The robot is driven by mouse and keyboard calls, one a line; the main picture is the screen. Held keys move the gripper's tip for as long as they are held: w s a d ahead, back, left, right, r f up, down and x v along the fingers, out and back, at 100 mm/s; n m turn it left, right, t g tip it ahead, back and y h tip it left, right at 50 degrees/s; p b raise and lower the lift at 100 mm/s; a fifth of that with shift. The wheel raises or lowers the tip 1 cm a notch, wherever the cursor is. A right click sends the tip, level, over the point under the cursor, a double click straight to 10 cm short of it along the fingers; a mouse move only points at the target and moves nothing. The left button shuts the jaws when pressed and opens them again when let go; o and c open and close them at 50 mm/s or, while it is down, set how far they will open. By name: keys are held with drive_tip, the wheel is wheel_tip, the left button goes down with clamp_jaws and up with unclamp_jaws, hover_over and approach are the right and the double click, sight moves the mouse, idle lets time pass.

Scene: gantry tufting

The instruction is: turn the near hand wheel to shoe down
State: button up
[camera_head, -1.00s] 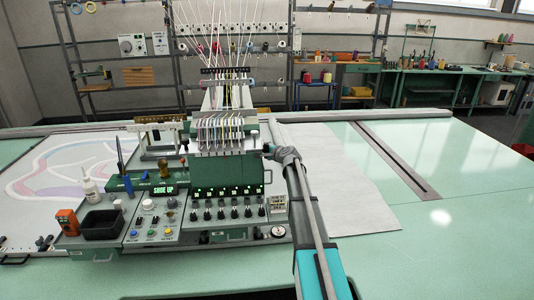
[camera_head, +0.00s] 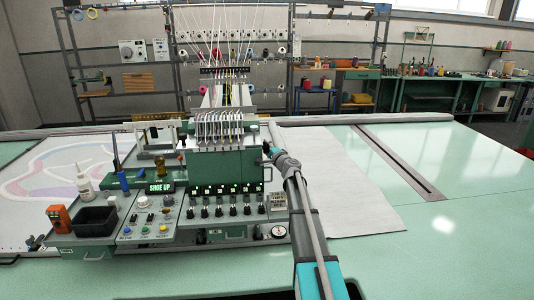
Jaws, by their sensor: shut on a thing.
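The green tufting head (camera_head: 213,165) stands at the middle of the gantry, with threads running up from its needles. Its lit display (camera_head: 159,187) reads SHOE UP. My arm reaches in from the lower right, and my gripper (camera_head: 268,153) is at the right side of the head. It is shut on a small part there, which appears to be the near hand wheel. The wheel is mostly hidden by the gripper and too small to make out, so its turned position cannot be told.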

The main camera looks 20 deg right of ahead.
drive_tip(key=shift+t+b, duration=0.4)
drive_tip(key=shift+b, duration=0.1)
drive_tip(key=o, duration=1.1)
drive_tip(key=shift+r+g+p, duration=0.15)
drive_tip(key=shift+g+p, duration=0.45)
drive_tip(key=shift+p, duration=0.6)
drive_tip(key=shift+m+g+p, duration=0.9)
drive_tip(key=shift+g+p, duration=1.4)
drive_tip(key=shift+p, duration=1.3)
